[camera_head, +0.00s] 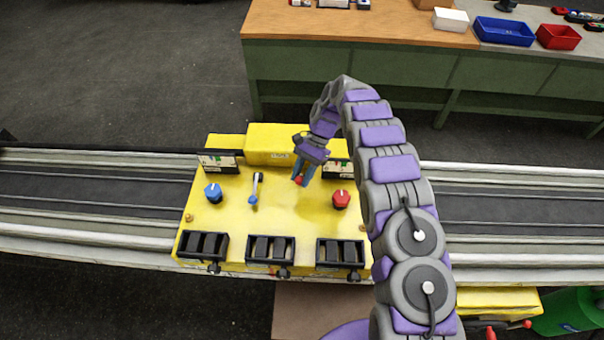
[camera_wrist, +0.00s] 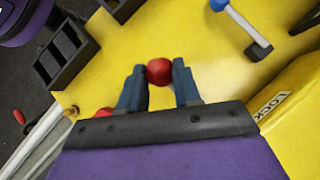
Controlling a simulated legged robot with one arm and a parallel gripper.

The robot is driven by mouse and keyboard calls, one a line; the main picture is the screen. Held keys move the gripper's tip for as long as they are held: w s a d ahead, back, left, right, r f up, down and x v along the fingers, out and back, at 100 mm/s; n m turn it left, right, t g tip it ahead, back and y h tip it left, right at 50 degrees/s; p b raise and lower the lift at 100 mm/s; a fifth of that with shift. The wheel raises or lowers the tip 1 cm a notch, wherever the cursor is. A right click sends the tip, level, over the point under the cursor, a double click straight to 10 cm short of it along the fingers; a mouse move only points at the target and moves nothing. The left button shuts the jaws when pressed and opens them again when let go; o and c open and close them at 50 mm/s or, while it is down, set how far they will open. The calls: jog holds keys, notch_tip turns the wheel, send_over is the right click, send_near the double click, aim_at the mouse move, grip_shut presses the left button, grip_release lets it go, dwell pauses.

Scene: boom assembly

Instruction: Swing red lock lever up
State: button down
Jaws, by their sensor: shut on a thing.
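The red lock lever shows its red ball end in the wrist view (camera_wrist: 159,72), between my two fingertips, and in the camera_head view (camera_head: 299,180). Its shaft is mostly hidden. My gripper (camera_head: 300,174) reaches down over the middle of the yellow panel (camera_head: 270,220). In the wrist view my gripper (camera_wrist: 159,70) is shut on the red ball, with one blue finger on each side. I cannot tell the lever's exact angle.
A blue-tipped lever (camera_head: 255,190) and a blue knob (camera_head: 213,193) are left of my gripper. A red knob (camera_head: 341,199) is to the right. Black switch boxes (camera_head: 270,249) line the front edge. A yellow box (camera_head: 272,144) stands behind.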

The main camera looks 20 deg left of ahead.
dwell(0.4)
jog(key=c, duration=0.8)
grip_release()
jog(key=shift+w+a, duration=0.1)
jog(key=shift+r, duration=0.1)
notch_tip(320, 180, up, 3)
jog(key=shift+r, duration=0.1)
jog(key=shift+s+d+r+b, duration=0.25)
jog(key=shift+s+d, duration=1.1)
jog(key=shift+s, duration=0.95)
jog(key=shift+s+d+r+b, duration=0.2)
jog(key=shift+s+d, duration=1.15)
jog(key=shift+s, duration=0.95)
jog(key=shift+s+d+r+b, duration=0.25)
jog(key=shift+s+d, duration=1.1)
jog(key=shift+s, duration=0.95)
